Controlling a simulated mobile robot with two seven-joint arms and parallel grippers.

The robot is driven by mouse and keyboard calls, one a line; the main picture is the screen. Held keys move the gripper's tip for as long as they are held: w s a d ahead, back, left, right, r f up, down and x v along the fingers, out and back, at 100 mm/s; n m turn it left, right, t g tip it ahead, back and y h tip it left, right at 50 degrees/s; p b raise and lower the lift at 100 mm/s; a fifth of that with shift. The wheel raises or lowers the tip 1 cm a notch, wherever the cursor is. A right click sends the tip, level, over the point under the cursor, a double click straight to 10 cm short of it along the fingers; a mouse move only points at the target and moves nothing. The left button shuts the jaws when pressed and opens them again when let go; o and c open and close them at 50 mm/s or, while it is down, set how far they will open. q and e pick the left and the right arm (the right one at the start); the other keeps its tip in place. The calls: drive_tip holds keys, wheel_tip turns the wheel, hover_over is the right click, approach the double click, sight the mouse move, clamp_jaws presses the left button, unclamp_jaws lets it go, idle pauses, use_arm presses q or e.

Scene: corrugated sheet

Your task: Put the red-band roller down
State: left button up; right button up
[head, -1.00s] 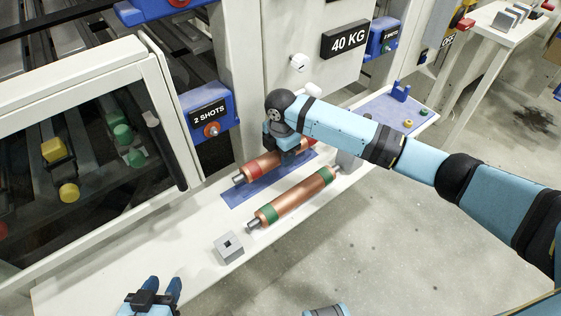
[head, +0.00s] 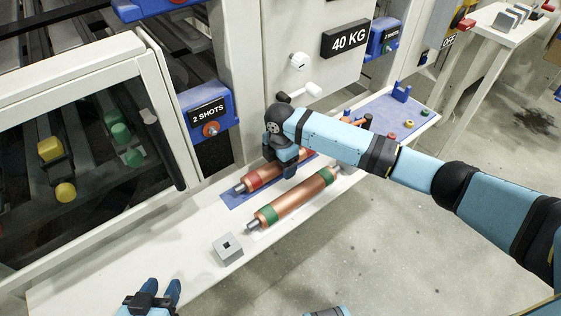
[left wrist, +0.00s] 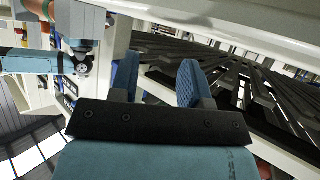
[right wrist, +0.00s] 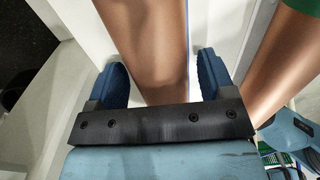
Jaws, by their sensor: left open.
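The red-band roller (head: 264,174) is copper with a red band near its end. It lies along the blue pad (head: 237,196) on the white bench. My right gripper (head: 290,171) is over the far part of this roller and hides some of it. In the right wrist view the copper body (right wrist: 155,45) lies between my two spread fingers, with a narrow gap by the right finger. My left gripper (head: 163,290) is open and empty over the near left end of the bench. It also shows in the left wrist view (left wrist: 157,75).
A copper roller with green bands (head: 298,202) lies parallel, close on the right. A grey block with a square hole (head: 228,249) stands in front of it. A blue tray (head: 405,108) with small parts is at the far end. The machine wall rises behind the bench.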

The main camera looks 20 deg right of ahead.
use_arm(q)
drive_tip(key=shift+f, duration=0.15)
use_arm(e)
drive_tip(key=shift+r, duration=0.1)
use_arm(q)
drive_tip(key=shift+r+p, duration=0.5)
drive_tip(key=shift+r, duration=0.1)
use_arm(e)
wheel_tip(320, 180, up, 4)
drive_tip(key=shift+r, duration=0.2)
use_arm(q)
drive_tip(key=shift+a+f+p, duration=0.3)
drive_tip(key=shift+f+p, duration=0.1)
drive_tip(key=shift+p, duration=0.4)
use_arm(e)
wheel_tip(320, 180, up, 8)
use_arm(q)
drive_tip(key=shift+d+r, duration=0.1)
use_arm(e)
drive_tip(key=shift+f, duration=0.1)
